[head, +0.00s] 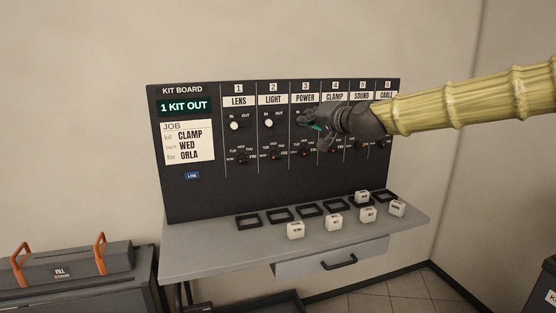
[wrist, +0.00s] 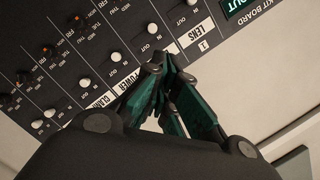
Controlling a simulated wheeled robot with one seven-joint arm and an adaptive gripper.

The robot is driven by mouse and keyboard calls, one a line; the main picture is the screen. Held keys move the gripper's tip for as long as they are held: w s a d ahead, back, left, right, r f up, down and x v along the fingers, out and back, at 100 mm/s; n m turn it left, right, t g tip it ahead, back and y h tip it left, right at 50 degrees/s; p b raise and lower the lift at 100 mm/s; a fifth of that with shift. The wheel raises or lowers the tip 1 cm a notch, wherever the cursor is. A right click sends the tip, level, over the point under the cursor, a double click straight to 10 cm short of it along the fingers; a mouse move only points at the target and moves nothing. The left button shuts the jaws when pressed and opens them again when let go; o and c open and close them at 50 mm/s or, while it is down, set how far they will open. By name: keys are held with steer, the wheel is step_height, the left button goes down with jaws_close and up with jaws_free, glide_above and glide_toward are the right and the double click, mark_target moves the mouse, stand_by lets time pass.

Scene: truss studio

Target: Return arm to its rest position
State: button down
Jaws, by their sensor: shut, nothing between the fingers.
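My gripper (head: 316,126) is dark with green finger parts. In the head view it hangs in front of the kit board (head: 200,208), over the POWER and CLAMP columns, at the end of my yellow bamboo-like arm. In the wrist view the gripper (wrist: 168,62) is shut and empty, its tips near the LENS and LIGHT labels. I cannot tell whether it touches the board. The board's display (head: 185,107) reads "1 KIT OUT". The job card (head: 189,142) reads kit CLAMP, back WED, for ORLA. My arm hides part of the CLAMP, SOUND and CABLE columns.
A grey shelf (head: 215,257) below the board carries black square frames (head: 249,220) and several white cubes (head: 334,222). A drawer (head: 305,268) is under the shelf. A dark case (head: 70,268) with orange handles stands at the left. The air left of the gripper is clear.

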steer(key=s+a+f+g+h, duration=0.1)
steer(key=s+f+g, duration=0.1)
steer(key=f, duration=1.1)
steer(key=s+a+f+g+h, duration=0.1)
steer(key=s+f, duration=0.2)
steer(key=f, duration=0.9)
steer(key=s+d+f+g+h, duration=0.1)
steer(key=s+f, duration=0.3)
steer(key=f, duration=0.5)
steer(key=s+d+f+n+g, duration=0.1)
steer(key=s+f+g, duration=0.1)
steer(key=s+f, duration=0.45)
steer(key=s+f+g+h, duration=0.1)
steer(key=s+f, duration=0.1)
steer(key=f, duration=0.8)
steer(key=s+d+f+n+g+h, duration=0.1)
steer(key=s+d+f+g, duration=0.3)
steer(key=s+f, duration=1.3)
steer(key=s+d+f+g+h, duration=0.1)
steer(key=s+d+f, duration=0.1)
steer(key=s, duration=0.6)
steer(key=s+d+f+n+g+h, duration=0.1)
steer(key=s+d+f, duration=0.1)
steer(key=s+d, duration=0.3)
steer(key=s+d+f+n+g, duration=0.1)
steer(key=s+d+f, duration=0.1)
steer(key=s, duration=1)
steer(key=shift+s+d+f+h, duration=0.2)
steer(key=shift+d+h, duration=0.2)
steer(key=shift+d, duration=0.25)
